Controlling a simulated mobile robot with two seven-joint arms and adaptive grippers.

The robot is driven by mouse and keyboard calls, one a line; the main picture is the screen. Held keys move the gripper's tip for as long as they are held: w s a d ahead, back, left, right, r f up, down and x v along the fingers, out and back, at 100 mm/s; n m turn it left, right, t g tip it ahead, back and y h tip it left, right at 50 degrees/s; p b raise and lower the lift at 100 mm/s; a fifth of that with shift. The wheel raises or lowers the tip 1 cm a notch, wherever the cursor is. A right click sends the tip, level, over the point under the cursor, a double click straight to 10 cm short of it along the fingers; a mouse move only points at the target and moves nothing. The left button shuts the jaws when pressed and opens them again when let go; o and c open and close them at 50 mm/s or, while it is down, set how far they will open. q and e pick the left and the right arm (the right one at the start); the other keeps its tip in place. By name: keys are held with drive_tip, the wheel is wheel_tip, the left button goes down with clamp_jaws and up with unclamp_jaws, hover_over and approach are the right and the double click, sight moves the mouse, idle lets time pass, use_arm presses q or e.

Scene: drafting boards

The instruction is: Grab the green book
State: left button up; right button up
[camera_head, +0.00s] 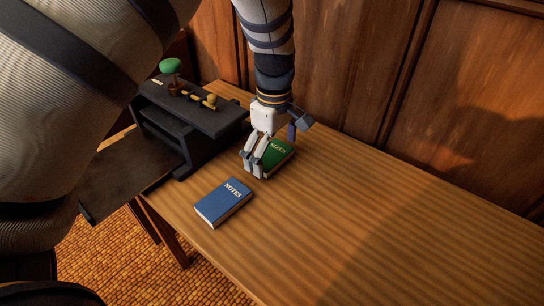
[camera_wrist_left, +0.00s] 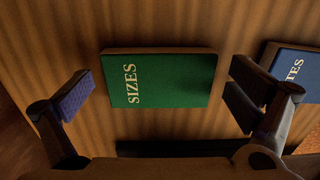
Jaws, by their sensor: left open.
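The green book (camera_head: 277,153), with "SIZES" on its cover, lies flat on the wooden table. In the head view my left gripper (camera_head: 275,143) is over it and hides part of it. In the left wrist view the green book (camera_wrist_left: 162,80) lies between the two spread fingers of my left gripper (camera_wrist_left: 160,95). Bare table shows between the book and the left finger, and the right finger is close to the book's other end. The gripper is open and holds nothing. My right gripper is not in view.
A blue book (camera_head: 224,202) marked "NOTES" lies nearby on the table (camera_head: 360,220); it also shows in the left wrist view (camera_wrist_left: 294,75). A dark shelf unit (camera_head: 205,115) with small items stands to the left. A panelled wall (camera_head: 360,70) rises behind. The table's right side is clear.

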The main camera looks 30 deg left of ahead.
use_arm(q)
drive_tip(key=c, duration=1.1)
drive_tip(key=shift+r, duration=0.2)
